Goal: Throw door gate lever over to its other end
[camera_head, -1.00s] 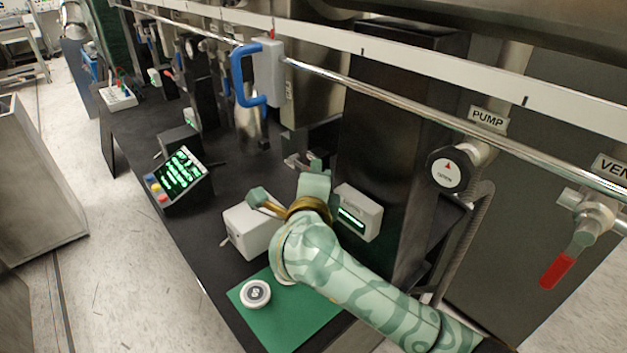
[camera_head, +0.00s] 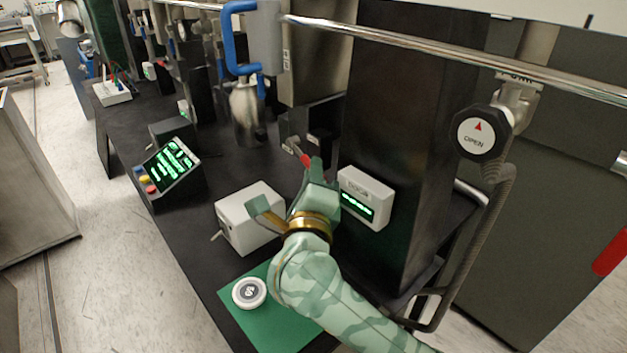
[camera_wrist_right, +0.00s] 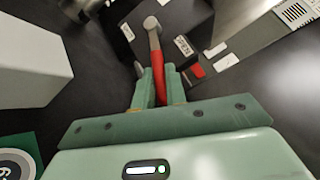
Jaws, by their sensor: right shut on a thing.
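The door gate lever (camera_wrist_right: 155,52) has a red grip and a metal pivot end on a dark block, and in the right wrist view it points down the picture toward my gripper. Its red part also shows in the head view (camera_head: 304,160), just beyond my fingers. My right gripper (camera_wrist_right: 160,88) is shut on the red grip, one green finger on each side. In the head view my right gripper (camera_head: 314,172) hides the end of the lever. White labels sit on the dark block (camera_wrist_right: 178,22), too blurred to read. My left gripper is not in view.
A white box (camera_head: 250,218) stands left of my right gripper, and a white display unit (camera_head: 366,196) close on its right. A round white puck (camera_head: 249,292) lies on a green mat (camera_head: 275,322). A black OPEN knob (camera_head: 480,133) and a metal rail (camera_head: 400,46) are at the right.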

